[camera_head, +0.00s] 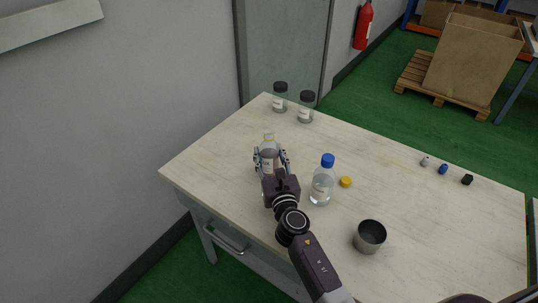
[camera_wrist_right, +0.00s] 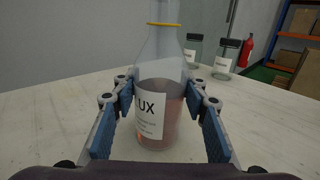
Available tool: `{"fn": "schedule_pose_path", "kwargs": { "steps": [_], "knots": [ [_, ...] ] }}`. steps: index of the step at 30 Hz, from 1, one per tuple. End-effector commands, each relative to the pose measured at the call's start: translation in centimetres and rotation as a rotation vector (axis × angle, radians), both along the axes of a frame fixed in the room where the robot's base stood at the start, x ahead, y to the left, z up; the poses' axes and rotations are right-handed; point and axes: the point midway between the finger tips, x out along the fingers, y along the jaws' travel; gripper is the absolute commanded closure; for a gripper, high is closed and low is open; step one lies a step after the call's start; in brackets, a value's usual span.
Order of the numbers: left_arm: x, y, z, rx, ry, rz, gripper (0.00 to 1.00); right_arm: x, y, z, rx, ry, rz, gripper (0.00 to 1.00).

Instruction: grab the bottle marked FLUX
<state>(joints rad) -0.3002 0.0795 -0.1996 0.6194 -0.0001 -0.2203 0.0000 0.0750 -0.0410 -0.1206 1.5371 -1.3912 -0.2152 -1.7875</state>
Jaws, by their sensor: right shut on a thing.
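The FLUX bottle (camera_head: 269,139) stands upright on the table near its left part. It is clear with reddish liquid. In the right wrist view the bottle (camera_wrist_right: 158,62) has a yellow ring at its neck and a white label reading "LUX", the first letter being out of sight around the side. My right gripper (camera_head: 271,157) is shut on this bottle, with one blue-padded finger on each side of its body in the right wrist view (camera_wrist_right: 160,100). Its top is cut off in the right wrist view. My left gripper is not in view.
A clear bottle with a blue cap (camera_head: 322,185) stands close right of my gripper, beside a yellow cap (camera_head: 346,182). A metal cup (camera_head: 370,236) is nearer. Two dark-lidded jars (camera_head: 280,97) (camera_head: 306,107) stand at the back. Small items (camera_head: 443,169) lie right. The table (camera_head: 420,215) is otherwise clear.

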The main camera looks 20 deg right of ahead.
Motion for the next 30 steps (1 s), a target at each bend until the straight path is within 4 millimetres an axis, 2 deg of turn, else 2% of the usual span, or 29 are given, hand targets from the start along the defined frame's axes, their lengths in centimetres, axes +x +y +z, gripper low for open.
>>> {"fn": "schedule_pose_path", "kwargs": {
  "steps": [8, 14, 30],
  "knots": [
    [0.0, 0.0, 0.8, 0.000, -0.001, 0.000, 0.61, 0.0, 0.0, 1.1, -0.001, -0.002, 0.000, 0.89],
    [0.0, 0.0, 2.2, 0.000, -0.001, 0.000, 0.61, 0.0, 0.0, 2.7, 0.000, -0.003, 0.001, 0.89],
    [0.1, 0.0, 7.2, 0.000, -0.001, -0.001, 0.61, 0.0, 0.0, 9.6, -0.002, -0.004, 0.001, 0.89]
  ]
}}
